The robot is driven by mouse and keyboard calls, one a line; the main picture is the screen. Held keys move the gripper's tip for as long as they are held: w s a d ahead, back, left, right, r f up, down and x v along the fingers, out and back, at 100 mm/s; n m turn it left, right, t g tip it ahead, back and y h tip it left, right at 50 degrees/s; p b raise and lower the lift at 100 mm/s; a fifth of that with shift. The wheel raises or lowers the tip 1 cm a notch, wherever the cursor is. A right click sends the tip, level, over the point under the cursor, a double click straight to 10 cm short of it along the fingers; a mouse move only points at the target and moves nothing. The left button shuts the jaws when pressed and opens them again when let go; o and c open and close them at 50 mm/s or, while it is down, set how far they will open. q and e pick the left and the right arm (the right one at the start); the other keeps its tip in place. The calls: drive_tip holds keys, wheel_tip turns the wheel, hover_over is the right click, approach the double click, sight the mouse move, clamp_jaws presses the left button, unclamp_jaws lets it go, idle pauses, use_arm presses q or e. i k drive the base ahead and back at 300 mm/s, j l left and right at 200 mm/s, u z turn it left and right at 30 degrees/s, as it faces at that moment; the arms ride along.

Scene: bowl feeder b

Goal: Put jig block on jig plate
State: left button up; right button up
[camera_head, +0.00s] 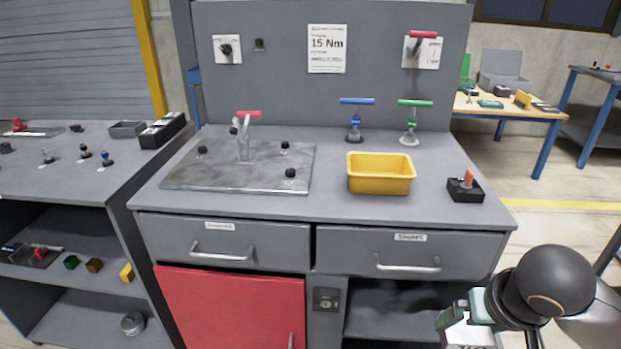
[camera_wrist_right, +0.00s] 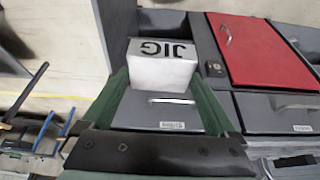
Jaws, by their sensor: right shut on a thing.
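The jig block is a silver-grey block marked "JIG" (camera_wrist_right: 160,70). My right gripper (camera_head: 467,313) is shut on it, in front of the bench at the lower right of the head view. The block's lower part (camera_head: 468,337) shows at the bottom edge there. In the right wrist view the block sits between the green fingers. The jig plate (camera_head: 220,180) is a flat grey metal plate on the left half of the bench top, with several black knobs and a red-handled clamp (camera_head: 244,140). The block is apart from the plate. My left gripper is not in view.
A yellow bin (camera_head: 381,186) stands on the bench right of the plate. Blue-handled (camera_head: 355,122) and green-handled (camera_head: 411,124) clamps stand behind it. A black holder with an orange piece (camera_head: 466,190) is near the right edge. Two shut drawers face me.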

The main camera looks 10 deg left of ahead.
sight(238, 175)
drive_tip(key=i+j, duration=0.1)
drive_tip(key=j, duration=0.65)
drive_tip(key=i+j, duration=0.1)
drive_tip(key=j, duration=0.7)
